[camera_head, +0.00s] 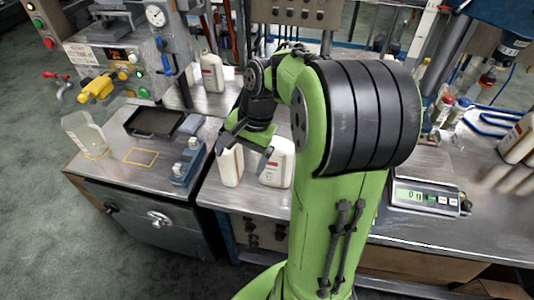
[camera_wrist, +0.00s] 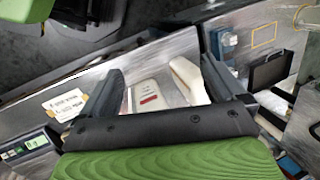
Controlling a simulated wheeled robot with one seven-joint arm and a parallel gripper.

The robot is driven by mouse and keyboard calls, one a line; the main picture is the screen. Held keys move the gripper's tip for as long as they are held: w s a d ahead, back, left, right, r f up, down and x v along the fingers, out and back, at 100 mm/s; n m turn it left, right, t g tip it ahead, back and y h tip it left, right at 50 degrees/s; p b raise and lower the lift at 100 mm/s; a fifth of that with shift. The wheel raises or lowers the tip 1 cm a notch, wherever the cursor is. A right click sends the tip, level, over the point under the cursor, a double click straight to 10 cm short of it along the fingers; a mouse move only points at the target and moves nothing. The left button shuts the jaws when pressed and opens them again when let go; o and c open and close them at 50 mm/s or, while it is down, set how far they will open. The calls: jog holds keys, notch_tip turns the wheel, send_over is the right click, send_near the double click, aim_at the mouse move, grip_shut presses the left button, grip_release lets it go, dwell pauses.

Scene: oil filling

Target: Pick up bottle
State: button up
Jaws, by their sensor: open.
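Two white bottles stand side by side on the metal bench below my gripper. In the head view, the left bottle (camera_head: 231,168) is under the left finger, and the right bottle (camera_head: 279,163) with a label is beside the right finger. My gripper (camera_head: 246,152) is open and empty, pointing down over them. In the wrist view, the labelled bottle (camera_wrist: 147,96) and the plain-sided bottle (camera_wrist: 188,80) both show between the spread fingers of my gripper (camera_wrist: 162,84). Whether a finger touches a bottle cannot be told; the bottles' tops are partly hidden in the head view.
A digital scale (camera_head: 425,198) sits at the right of the bench. A clear container (camera_head: 86,136), a black tray (camera_head: 155,122) and a small blue-grey device (camera_head: 189,160) are on the left table.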

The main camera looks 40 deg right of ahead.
aim_at(279, 151)
jog(key=w+d+f+m+t+y, duration=0.1)
jog(key=d+f+m+y, duration=0.2)
jog(key=d, duration=0.4)
jog(key=w+d+f+m+t+y, duration=0.1)
jog(key=d+f+m, duration=0.2)
jog(key=d+m, duration=0.25)
jog(key=s+d+f+m+t+y+p, duration=0.1)
jog(key=s+d+f+m+t, duration=0.1)
jog(key=s+d+m+t, duration=0.35)
jog(key=s+d+f+m+t, duration=0.2)
jog(key=d+m, duration=0.1)
jog(key=d, duration=0.5)
jog(key=shift+g, duration=0.25)
jog(key=b+x, duration=0.2)
jog(key=x, duration=1.4)
jog(key=shift+a+r, duration=0.1)
jog(key=shift+a, duration=0.1)
jog(key=shift+s+r, duration=0.1)
jog(key=shift+s, duration=0.05)
jog(key=shift+c, duration=0.3)
